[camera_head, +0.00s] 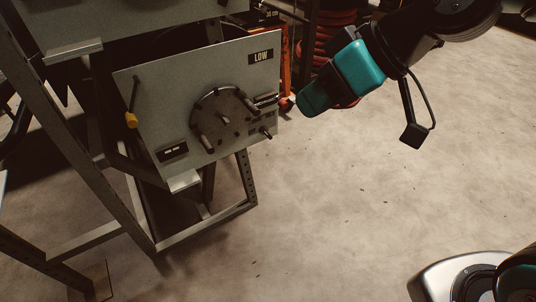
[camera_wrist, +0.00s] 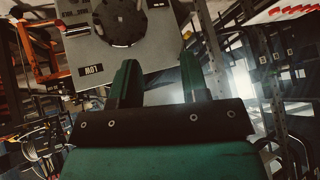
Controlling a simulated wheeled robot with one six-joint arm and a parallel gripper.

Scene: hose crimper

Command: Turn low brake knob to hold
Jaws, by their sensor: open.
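The grey panel (camera_head: 165,95) marked LOW stands tilted on a metal frame. It carries a dark round dial (camera_head: 222,118) with several pegs. A small knob (camera_head: 266,132) sticks out at the panel's lower right, by small labels I cannot read; I cannot tell its setting. My gripper (camera_head: 283,103) is by the panel's right edge, its fingers partly hard to make out there. In the wrist view the two green fingers (camera_wrist: 158,75) are apart with nothing between them. The panel (camera_wrist: 165,45) appears upside down beyond them, with the LOW label (camera_wrist: 91,70) left of the fingers.
Red coiled hose (camera_head: 310,45) and an orange-red frame stand behind the panel's right edge. The metal stand (camera_head: 215,226) is below. The floor at right is clear.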

